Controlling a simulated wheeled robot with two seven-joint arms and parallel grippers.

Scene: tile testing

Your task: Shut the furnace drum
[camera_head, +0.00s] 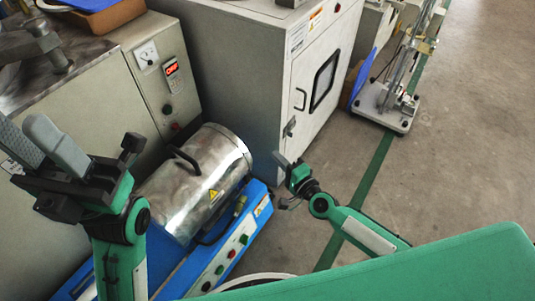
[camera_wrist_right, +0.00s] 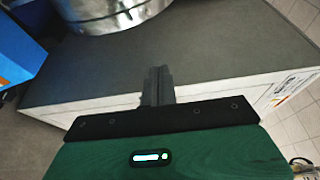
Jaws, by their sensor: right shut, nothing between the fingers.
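The furnace drum (camera_head: 215,163) is a shiny metal cylinder lying on a blue base (camera_head: 258,212) in the head view. A dark handle (camera_head: 185,158) stands on its upper side, and a yellow warning label is on its front. I cannot tell from here whether its halves meet. My right gripper (camera_head: 283,166) is shut and empty, to the right of the drum and apart from it. Its closed fingers (camera_wrist_right: 158,85) show in the right wrist view. My left gripper (camera_head: 38,140) is at the left, raised, with its fingers apart and nothing visible between them.
A grey control cabinet (camera_head: 150,88) with a red display stands behind the drum. A white cabinet (camera_head: 270,75) with a dark window stands at the back. Buttons line the base's front. The right wrist view shows a curved metal body (camera_wrist_right: 112,18) on a grey surface. Open floor (camera_head: 455,150) lies right.

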